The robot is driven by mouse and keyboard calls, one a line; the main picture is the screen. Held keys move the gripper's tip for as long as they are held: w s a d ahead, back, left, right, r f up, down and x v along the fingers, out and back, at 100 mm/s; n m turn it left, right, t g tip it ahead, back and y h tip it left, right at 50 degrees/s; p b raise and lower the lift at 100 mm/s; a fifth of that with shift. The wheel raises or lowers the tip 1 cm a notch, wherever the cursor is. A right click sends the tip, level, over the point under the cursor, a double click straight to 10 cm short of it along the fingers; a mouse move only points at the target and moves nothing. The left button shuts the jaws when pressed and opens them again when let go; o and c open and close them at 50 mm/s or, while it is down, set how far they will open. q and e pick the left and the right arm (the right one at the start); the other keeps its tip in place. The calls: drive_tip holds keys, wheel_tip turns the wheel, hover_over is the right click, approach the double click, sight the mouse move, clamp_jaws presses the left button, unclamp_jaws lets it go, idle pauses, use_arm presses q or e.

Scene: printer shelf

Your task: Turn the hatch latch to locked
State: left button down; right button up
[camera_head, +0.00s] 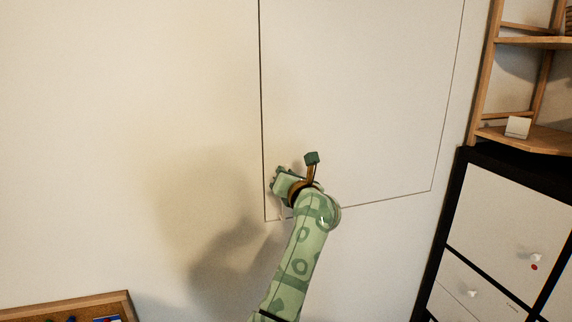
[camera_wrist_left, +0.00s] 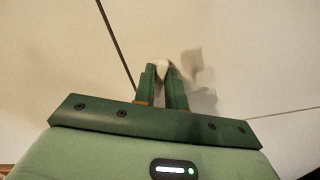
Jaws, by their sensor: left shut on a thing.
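The hatch (camera_head: 365,90) is a large pale panel outlined by thin dark seams in the wall; it also shows in the left wrist view (camera_wrist_left: 220,35). My left gripper (camera_head: 276,182) is at the lower left corner of the hatch. In the left wrist view my left gripper (camera_wrist_left: 162,78) has its two green fingers close together, shut on the small whitish latch (camera_wrist_left: 163,66). Only the tip of the latch shows between and beyond the fingertips. In the head view the gripper and wrist hide the latch. Its exact angle cannot be told. My right gripper is in neither view.
A wooden shelf (camera_head: 533,42) with a small white block (camera_head: 517,127) stands at the right. Below it is a black-framed cabinet (camera_head: 500,215) with white fronts. A wooden-edged surface (camera_head: 65,305) is at the lower left. The wall left of the hatch is bare.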

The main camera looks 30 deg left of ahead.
use_arm(q)
drive_tip(key=shift+w+d+f+m+p, duration=0.1)
drive_tip(key=shift+f+m+p, duration=0.05)
drive_tip(key=shift+m+p, duration=2.6)
drive_tip(key=shift+f+m+p, duration=0.1)
drive_tip(key=shift+m+p, duration=1.75)
drive_tip(key=shift+m, duration=1.8)
drive_tip(key=c, duration=1.5)
unclamp_jaws()
drive_tip(key=shift+w, duration=0.1)
drive_tip(key=shift+o, duration=0.2)
